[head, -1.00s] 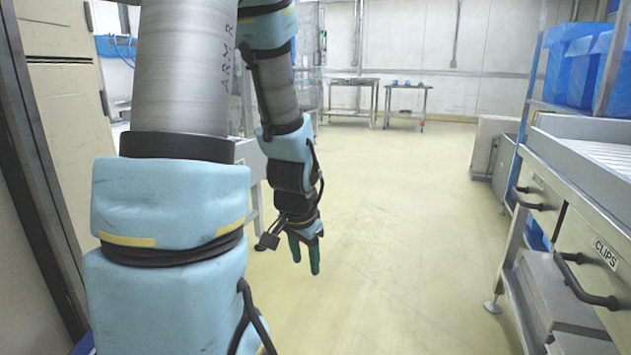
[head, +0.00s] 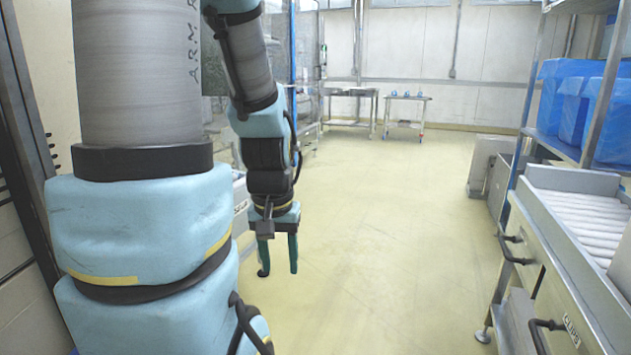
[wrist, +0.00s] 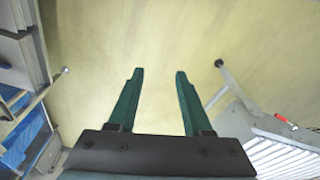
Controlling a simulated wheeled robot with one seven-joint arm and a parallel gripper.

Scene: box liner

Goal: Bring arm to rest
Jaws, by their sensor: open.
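My gripper (head: 278,256) hangs at the end of my arm, fingers pointing down over the open floor. Its two green fingers are apart with nothing between them. In the wrist view my gripper (wrist: 156,85) also shows both fingers spread and empty, with only the pale yellow floor (wrist: 175,35) beyond them. My arm fills the left of the head view and hides what is behind it.
A roller counter (head: 590,220) with drawers stands along the right. Blue-lined boxes (head: 570,100) sit on a shelf above it. Two small tables (head: 350,93) stand at the back wall. The middle floor (head: 400,230) is clear. A dark door frame (head: 25,130) is at far left.

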